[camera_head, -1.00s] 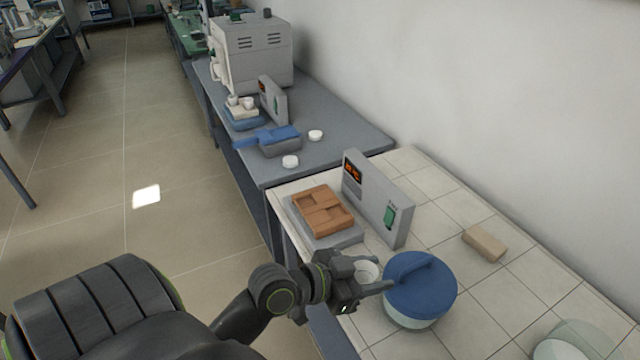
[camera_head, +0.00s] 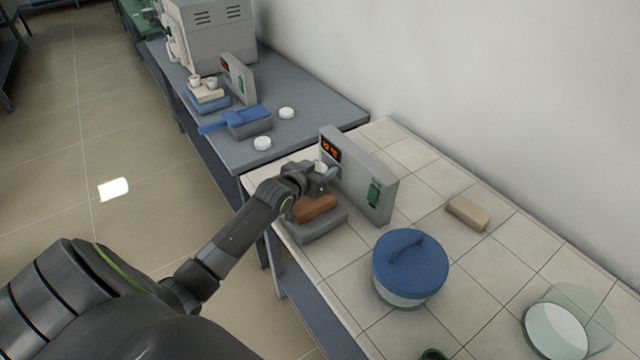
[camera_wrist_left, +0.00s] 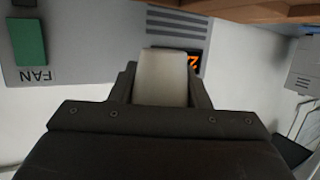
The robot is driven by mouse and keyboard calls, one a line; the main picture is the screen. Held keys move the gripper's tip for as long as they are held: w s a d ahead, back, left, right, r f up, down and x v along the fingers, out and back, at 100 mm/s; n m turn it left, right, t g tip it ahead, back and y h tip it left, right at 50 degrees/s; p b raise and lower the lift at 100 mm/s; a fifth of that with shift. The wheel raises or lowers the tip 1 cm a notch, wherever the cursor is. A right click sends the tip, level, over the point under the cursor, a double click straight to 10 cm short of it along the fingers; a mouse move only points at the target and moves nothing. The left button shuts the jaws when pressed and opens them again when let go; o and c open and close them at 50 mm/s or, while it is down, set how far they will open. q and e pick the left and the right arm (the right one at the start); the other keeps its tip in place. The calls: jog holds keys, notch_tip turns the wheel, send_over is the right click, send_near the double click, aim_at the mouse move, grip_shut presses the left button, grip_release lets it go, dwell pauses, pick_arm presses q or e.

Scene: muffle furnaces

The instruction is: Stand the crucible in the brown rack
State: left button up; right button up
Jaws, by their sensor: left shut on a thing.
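The brown rack (camera_head: 318,210) sits on a grey stand on the tiled bench. My arm and gripper hide its far part. My left gripper (camera_head: 324,174) is over the rack's far side, close to the grey panel's face. It is shut on the crucible, a small white cup (camera_head: 320,166) mostly hidden by the fingers in the head view. In the left wrist view the crucible (camera_wrist_left: 162,78) shows pale between the fingers. The rack's brown edge (camera_wrist_left: 250,12) shows at the top of that view. I cannot tell whether the crucible touches the rack. My right gripper is not in view.
A grey panel (camera_head: 362,178) with an orange display and green switch stands right behind the rack. A blue-lidded jar (camera_head: 410,264), a tan block (camera_head: 468,212) and a glass dish (camera_head: 556,328) stand on the tiles. White discs (camera_head: 262,143) lie on the far bench.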

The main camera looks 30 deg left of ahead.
pick_arm(q)
jog(key=shift+f, duration=2.25)
jog(key=shift+f, duration=0.15)
jog(key=o, duration=1)
jog(key=shift+s+r, duration=0.1)
jog(key=shift+r, duration=0.1)
jog(key=v, duration=1.1)
jog(key=shift+s+r, duration=0.15)
jog(key=shift+s, duration=0.25)
